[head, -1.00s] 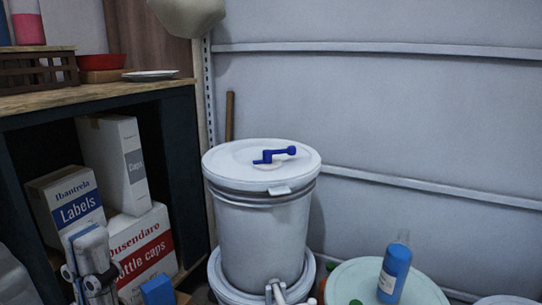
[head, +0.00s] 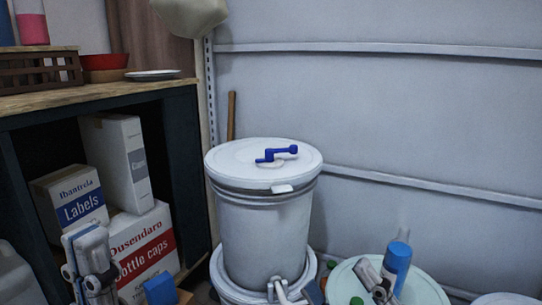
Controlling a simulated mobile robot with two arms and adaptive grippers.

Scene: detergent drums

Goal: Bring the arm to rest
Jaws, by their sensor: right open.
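My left gripper (head: 90,264) is at the lower left, in front of the boxes in the shelf. I cannot make out whether its jaws are apart. My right gripper (head: 374,278) is at the lower right, in front of a blue bottle (head: 398,265) with a clear top. It is open, and I cannot tell whether it touches the bottle. The bottle stands upright on a pale round lid (head: 426,288). A white drum (head: 262,220) with a blue crank on its lid stands in the middle, on top of another white drum.
A dark shelf (head: 192,175) at left holds a labels box (head: 75,208), a bottle caps box (head: 152,237) and a tall white box (head: 124,165). A plate (head: 153,74) and red bowl (head: 105,62) are on its top. A grey wall (head: 400,110) closes the back.

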